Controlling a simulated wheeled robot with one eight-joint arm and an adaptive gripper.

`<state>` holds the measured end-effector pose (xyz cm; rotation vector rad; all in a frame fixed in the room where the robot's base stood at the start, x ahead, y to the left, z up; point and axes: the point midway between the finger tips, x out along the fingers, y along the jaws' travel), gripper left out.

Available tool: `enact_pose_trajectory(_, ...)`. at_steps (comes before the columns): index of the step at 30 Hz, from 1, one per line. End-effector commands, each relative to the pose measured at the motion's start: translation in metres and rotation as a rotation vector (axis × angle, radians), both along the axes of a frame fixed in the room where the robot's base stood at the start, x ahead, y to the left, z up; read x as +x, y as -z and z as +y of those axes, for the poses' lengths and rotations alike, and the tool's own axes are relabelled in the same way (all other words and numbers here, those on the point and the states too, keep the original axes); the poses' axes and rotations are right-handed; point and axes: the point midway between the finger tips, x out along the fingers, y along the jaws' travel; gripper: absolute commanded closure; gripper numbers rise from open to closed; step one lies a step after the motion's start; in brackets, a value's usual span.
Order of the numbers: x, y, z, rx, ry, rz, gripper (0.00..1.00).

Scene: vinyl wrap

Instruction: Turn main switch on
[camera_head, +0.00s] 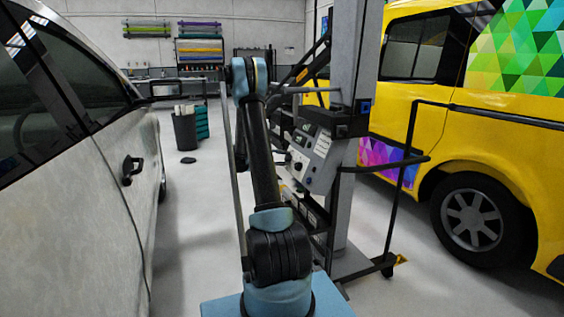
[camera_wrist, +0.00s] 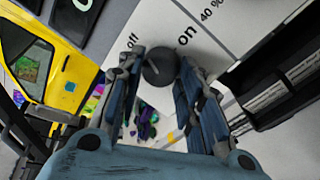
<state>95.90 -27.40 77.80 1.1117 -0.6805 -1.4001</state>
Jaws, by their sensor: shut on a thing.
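The main switch is a round dark knob (camera_wrist: 158,62) on a white panel face (camera_wrist: 170,20) in the wrist view. The printed words "off" and "on" stand on either side of it, "off" to the left and "on" to the upper right. My gripper (camera_wrist: 161,76) has one finger on each side of the knob and is shut on it. A short light mark shows on the knob, but I cannot tell which word it points to. In the head view the control box (camera_head: 318,155) hangs on a grey column, and my arm hides part of it.
The grey column (camera_head: 348,60) stands behind my arm, with black rails (camera_head: 400,165) reaching right. A yellow van (camera_head: 400,100) is on the right, a pale car (camera_head: 80,210) close on the left. A bin (camera_head: 185,132) stands farther back.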

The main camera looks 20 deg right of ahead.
Motion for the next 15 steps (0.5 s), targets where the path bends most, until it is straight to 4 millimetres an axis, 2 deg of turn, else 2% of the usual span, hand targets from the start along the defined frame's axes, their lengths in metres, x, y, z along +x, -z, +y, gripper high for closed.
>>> enact_pose_trajectory(15,0.0016,0.0024,0.0006,0.021,0.186,-0.453,0.91)
